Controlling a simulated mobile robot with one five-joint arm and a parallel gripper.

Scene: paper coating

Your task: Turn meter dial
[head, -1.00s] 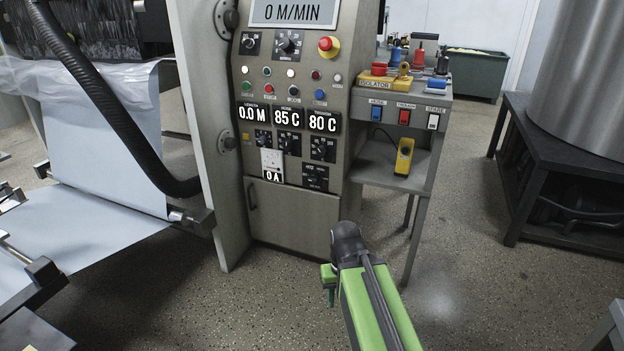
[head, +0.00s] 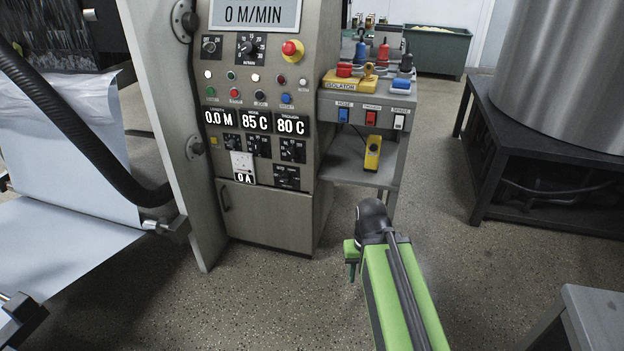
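A yellow handheld device (head: 372,152), which looks like a meter, stands upright on the lower shelf of the side bench, right of the control panel (head: 265,205). Its dial is too small to make out. The panel carries several black rotary dials, among them a large one (head: 251,49) near the top and a lower one (head: 286,177) beside a small white gauge (head: 242,162) reading 0 A. My gripper (head: 352,262) is at the end of my green arm, low and in front of the bench, apart from panel and shelf. Its fingers point down; their gap cannot be made out.
The bench top holds a yellow isolator block (head: 350,82), coloured connectors and several switches. A dark stand (head: 545,165) with a big metal drum is at right. A black hose (head: 85,130) and paper web are at left. The floor before the panel is clear.

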